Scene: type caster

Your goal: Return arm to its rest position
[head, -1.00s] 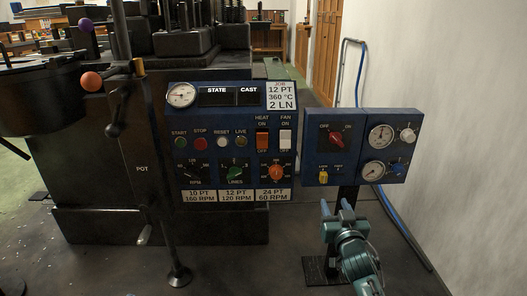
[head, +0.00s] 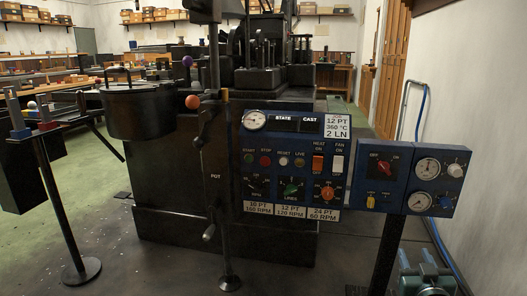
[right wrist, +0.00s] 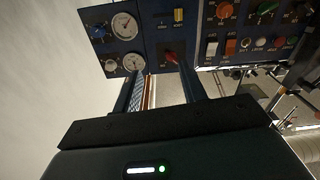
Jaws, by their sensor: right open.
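My right gripper (head: 418,260) shows at the bottom right of the head view, in front of the small blue side panel (head: 398,196) and below it. Its two fingers point up and stand apart, with nothing between them. In the right wrist view my right gripper (right wrist: 160,84) is open and empty, with the side panel (right wrist: 152,36) beyond its fingertips, seen upside down. The fingers look clear of the panel. Most of the right arm is cut off by the frame edge. My left gripper is in neither current view.
The type caster's main control panel (head: 290,165) is left of the side panel, with a black pot (head: 140,108) farther left. A post (head: 384,255) carries the side panel. A stand (head: 80,268) is at far left. A white wall (head: 490,120) with a blue hose bounds the right.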

